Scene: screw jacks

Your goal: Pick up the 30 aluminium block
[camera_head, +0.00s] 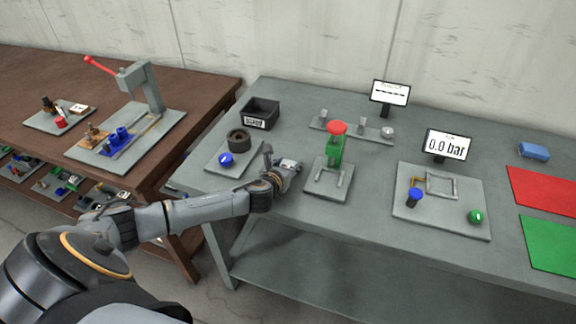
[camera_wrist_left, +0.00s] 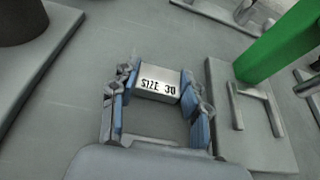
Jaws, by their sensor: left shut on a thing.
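The aluminium block (camera_wrist_left: 159,86) is a small silver block whose label reads "SIZE 30" in the left wrist view. It sits between the blue-padded fingers of my left gripper (camera_wrist_left: 158,100), which is shut on it. In the head view my left gripper (camera_head: 286,168) is over the grey table, between the plate with the blue knob and the plate with the green press. The block (camera_head: 289,165) shows there only in part at the fingertips. I cannot tell whether it touches the table. My right gripper is not in view.
The green press with a red knob (camera_head: 337,128) stands close right of my left gripper. A plate with a black ring and blue knob (camera_head: 226,160) lies left. Behind are a black bin (camera_head: 260,112) and a strip with fixtures (camera_head: 352,128). A gauge plate (camera_head: 441,213) lies right.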

